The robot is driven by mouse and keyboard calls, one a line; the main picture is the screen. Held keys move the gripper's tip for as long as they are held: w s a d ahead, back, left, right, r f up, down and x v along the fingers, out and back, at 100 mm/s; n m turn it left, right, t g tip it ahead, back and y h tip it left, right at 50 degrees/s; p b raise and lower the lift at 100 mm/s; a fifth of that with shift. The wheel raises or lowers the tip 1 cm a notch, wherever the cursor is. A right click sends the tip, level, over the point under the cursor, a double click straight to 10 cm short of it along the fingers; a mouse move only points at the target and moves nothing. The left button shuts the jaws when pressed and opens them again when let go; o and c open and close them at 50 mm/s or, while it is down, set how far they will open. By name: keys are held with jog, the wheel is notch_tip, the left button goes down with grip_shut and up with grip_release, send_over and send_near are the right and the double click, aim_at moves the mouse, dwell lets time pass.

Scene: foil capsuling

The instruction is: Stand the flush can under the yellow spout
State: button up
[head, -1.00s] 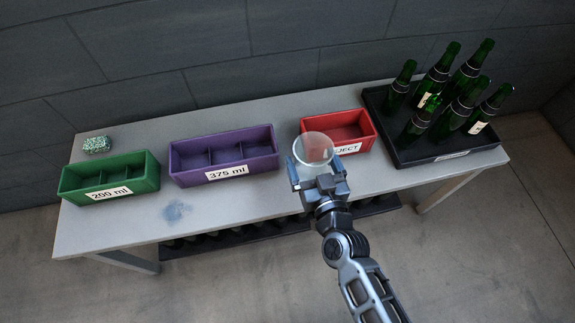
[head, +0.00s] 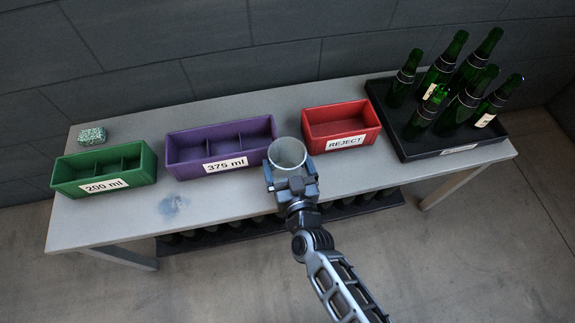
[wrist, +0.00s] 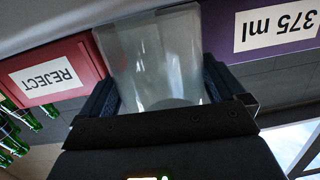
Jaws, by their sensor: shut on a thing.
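My gripper (head: 290,180) is shut on a pale, see-through, open-topped can (head: 287,153). In the head view it holds the can near the front of the table, between the purple and red bins. In the wrist view the can (wrist: 158,62) sits between the two dark fingers of my gripper (wrist: 160,90) and looks cloudy grey. I cannot tell how high it is above the table. No yellow spout is visible in either view.
On the table (head: 230,217) stand a green bin (head: 104,185), a purple bin (head: 212,163) and a red REJECT bin (head: 345,141). A black tray (head: 455,149) with several green bottles is at the right. A speckled sponge (head: 92,136) lies behind the green bin.

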jog(key=o, duration=1.4)
jog(key=shift+r, duration=0.1)
jog(key=p+v, duration=0.2)
jog(key=v, duration=1)
jog(key=s+d+r+m+h, duration=0.1)
jog(key=s+d+r+h, duration=0.1)
jog(key=s+d+r, duration=0.7)
jog(key=s+d+r+m+h, duration=0.1)
jog(key=s+d+r+h, duration=0.1)
jog(key=s+d+r, duration=0.75)
jog(key=s+d+r+m+g+h, duration=0.1)
jog(key=s+r, duration=0.5)
jog(key=s, duration=0.1)
jog(key=shift+d+r, duration=0.3)
